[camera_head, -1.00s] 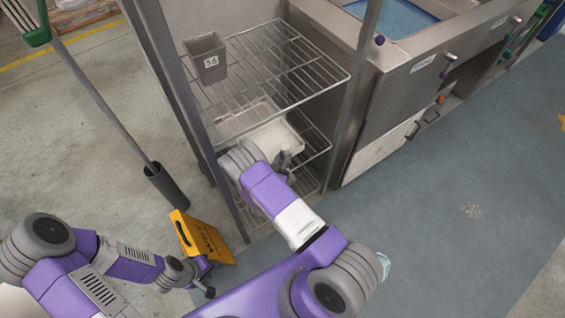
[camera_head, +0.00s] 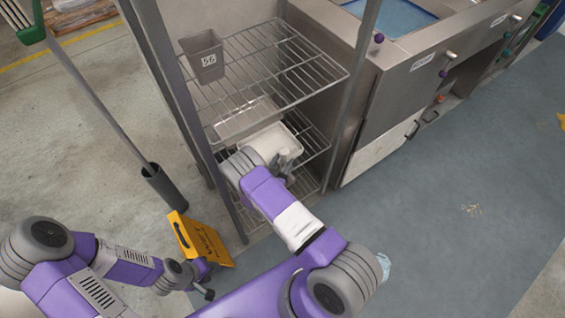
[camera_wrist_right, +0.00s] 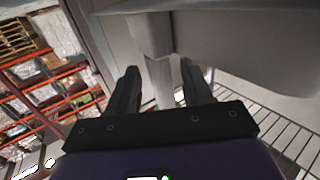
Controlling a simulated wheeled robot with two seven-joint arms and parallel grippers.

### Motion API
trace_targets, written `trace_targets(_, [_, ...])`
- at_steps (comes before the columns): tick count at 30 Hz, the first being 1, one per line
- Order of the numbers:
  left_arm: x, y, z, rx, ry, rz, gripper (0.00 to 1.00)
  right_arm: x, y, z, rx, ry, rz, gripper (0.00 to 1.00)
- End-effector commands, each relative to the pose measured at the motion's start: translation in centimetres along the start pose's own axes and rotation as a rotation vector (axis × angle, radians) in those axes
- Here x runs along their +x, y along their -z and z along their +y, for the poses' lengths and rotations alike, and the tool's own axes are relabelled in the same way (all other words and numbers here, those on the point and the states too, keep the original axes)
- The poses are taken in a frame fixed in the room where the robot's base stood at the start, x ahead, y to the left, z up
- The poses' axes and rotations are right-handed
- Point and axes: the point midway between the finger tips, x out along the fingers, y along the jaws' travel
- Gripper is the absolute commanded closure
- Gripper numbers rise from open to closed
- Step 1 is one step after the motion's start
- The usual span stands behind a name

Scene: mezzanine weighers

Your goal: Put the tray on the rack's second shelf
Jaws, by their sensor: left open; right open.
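The pale tray (camera_head: 285,139) is inside the wire rack, below the top shelf (camera_head: 317,72) and over the lower wire shelf (camera_head: 318,143). Top-shelf wires and my right arm partly cover it. My right gripper (camera_head: 284,168) is at the tray's near side. In the right wrist view the gripper (camera_wrist_right: 160,85) is open, with a grey tab of the tray (camera_wrist_right: 158,72) between its fingers and the tray's underside or wall (camera_wrist_right: 235,40) beyond. My left gripper (camera_head: 207,291) is low at the left, away from the rack, apparently empty.
A grey bin marked 56 (camera_head: 204,58) stands on the top shelf. Rack posts (camera_head: 352,90) flank the opening. A yellow floor sign (camera_head: 203,240) stands beside my left gripper. A steel counter (camera_head: 400,80) is at right. The blue floor (camera_head: 440,200) at right is mostly clear.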

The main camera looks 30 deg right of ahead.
Motion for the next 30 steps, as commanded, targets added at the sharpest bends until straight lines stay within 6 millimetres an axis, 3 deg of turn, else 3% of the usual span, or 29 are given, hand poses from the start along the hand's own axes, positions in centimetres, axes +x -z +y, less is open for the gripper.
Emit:
trace_targets(5, [-0.6, 0.0, 0.2, 0.000, 0.000, 0.000, 0.57, -1.7, 0.2, -0.1, -0.003, 0.004, -0.001, 0.50])
trace_targets(18, [-2.7, -0.1, 1.0, 0.000, 0.000, 0.000, 0.57, -10.4, 0.2, -0.1, -0.001, 0.004, 0.000, 0.50])
trace_targets(24, [-2.9, -0.1, 1.1, 0.000, 0.000, 0.000, 0.57, -11.9, 0.1, 0.0, -0.001, 0.001, 0.000, 0.50])
trace_targets(30, [-2.9, -0.1, 1.1, 0.000, 0.000, 0.000, 0.57, -12.1, 0.1, 0.0, 0.000, 0.000, 0.001, 0.50])
